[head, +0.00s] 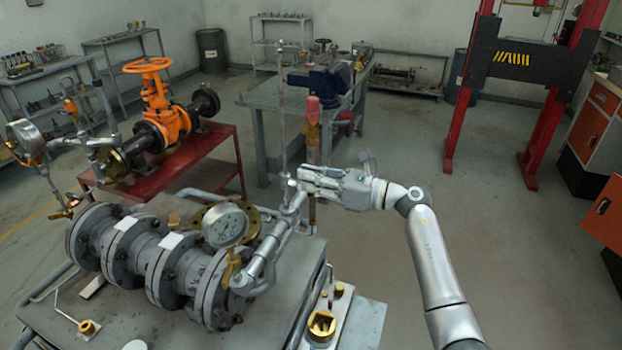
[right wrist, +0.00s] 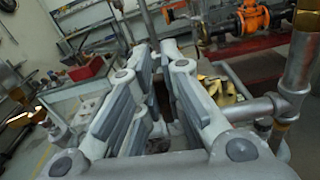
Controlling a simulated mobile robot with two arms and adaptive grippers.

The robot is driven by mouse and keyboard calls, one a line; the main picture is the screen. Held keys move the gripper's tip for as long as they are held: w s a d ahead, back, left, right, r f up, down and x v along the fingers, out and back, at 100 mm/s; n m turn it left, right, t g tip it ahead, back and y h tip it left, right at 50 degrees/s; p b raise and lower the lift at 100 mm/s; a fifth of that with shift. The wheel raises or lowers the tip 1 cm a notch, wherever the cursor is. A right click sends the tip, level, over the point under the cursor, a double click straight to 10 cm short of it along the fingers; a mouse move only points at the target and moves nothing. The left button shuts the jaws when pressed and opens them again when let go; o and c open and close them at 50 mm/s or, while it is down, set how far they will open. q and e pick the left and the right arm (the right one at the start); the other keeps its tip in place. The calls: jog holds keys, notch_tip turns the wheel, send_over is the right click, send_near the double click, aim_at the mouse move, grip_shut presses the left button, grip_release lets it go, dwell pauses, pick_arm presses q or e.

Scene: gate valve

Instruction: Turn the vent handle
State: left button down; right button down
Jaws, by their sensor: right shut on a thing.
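My right gripper (head: 301,178) reaches in from the right at the end of the pipework. Its fingers close around a thin part that I take to be the vent handle, a slim grey upright rod (head: 283,125). The rod also rises beyond the fingertips in the right wrist view (right wrist: 149,22). The fingers (right wrist: 157,62) hide the spot where they grip. A grey pipe (head: 268,250) runs up to this place from the gauge end. A valve with a red top (head: 313,112) and brass body stands just behind the gripper. My left gripper is out of view.
A large flanged pipe (head: 148,255) and a dial gauge (head: 225,224) sit on the bench at lower left. An orange valve (head: 160,110) stands on a red table (head: 215,150) behind. Open floor (head: 500,240) lies on the right.

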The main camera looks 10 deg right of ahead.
dwell(0.3)
jog(key=m, duration=0.1)
jog(key=m+b, duration=0.1)
jog(key=shift+w+d+f+m, duration=0.15)
jog(key=shift+w+d+m, duration=0.05)
jog(key=shift+m, duration=0.2)
jog(key=shift+w+m, duration=0.15)
jog(key=shift+m, duration=0.75)
jog(key=shift+w+d+f+m+p, duration=0.25)
jog(key=shift+m+p, duration=0.45)
jog(key=shift+m, duration=1.35)
jog(key=shift+f+m+p, duration=0.3)
jog(key=shift+m+p, duration=0.4)
jog(key=shift+m, duration=1.4)
jog(key=shift+w+d+f+m+p, duration=0.25)
jog(key=shift+m+p, duration=0.45)
jog(key=shift+m, duration=1.35)
jog(key=shift+s+a+f, duration=0.1)
jog(key=shift+a, duration=0.05)
